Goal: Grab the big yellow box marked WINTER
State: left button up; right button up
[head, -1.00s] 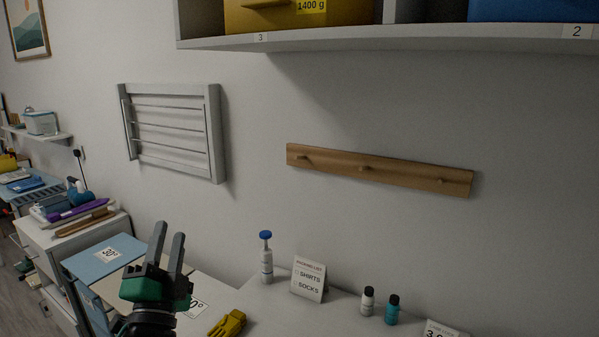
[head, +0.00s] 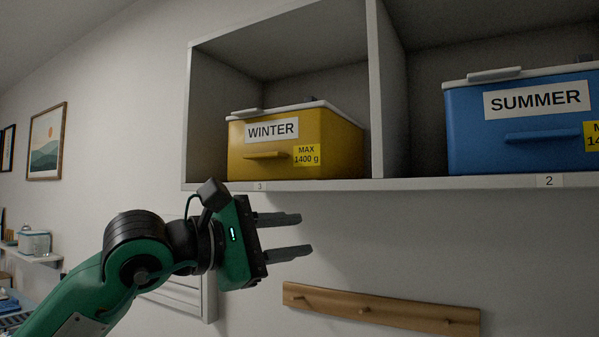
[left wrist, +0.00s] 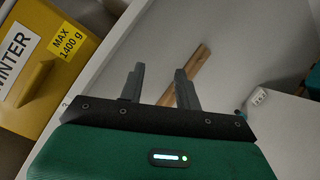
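The yellow box (head: 333,137) has a white lid, a WINTER label, a MAX 1400 g tag and a front handle (head: 265,155). It sits in the left cubby, marked 3. It also shows at the left of the left wrist view (left wrist: 38,62), tilted by the camera's angle. My left gripper (head: 307,234) is open and empty, below the shelf edge and under the box, its fingers pointing right. In the left wrist view its two fingers (left wrist: 160,85) stand apart with nothing between them. My right gripper is in neither view.
A blue box marked SUMMER (head: 470,135) stands in the right cubby, marked 2. An upright divider (head: 385,90) separates the cubbies. The shelf's front edge (head: 410,184) lies above my gripper. A wooden peg rail (head: 390,313) is on the wall below.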

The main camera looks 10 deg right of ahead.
pick_arm(q)
jog(key=w+a+r+t+y, duration=0.2)
jog(key=a+r+t+y, duration=0.2)
jog(key=r, duration=0.2)
jog(key=n+t+y, duration=0.2)
jog(key=t+y, duration=0.3)
jog(key=y, duration=0.1)
send_near(255, 155)
jog(key=p+x, duration=0.7)
jog(key=x, duration=0.3)
jog(key=shift+w+f, duration=0.1)
jog(key=shift+w, duration=0.05)
grip_shut()
dwell(0.3)
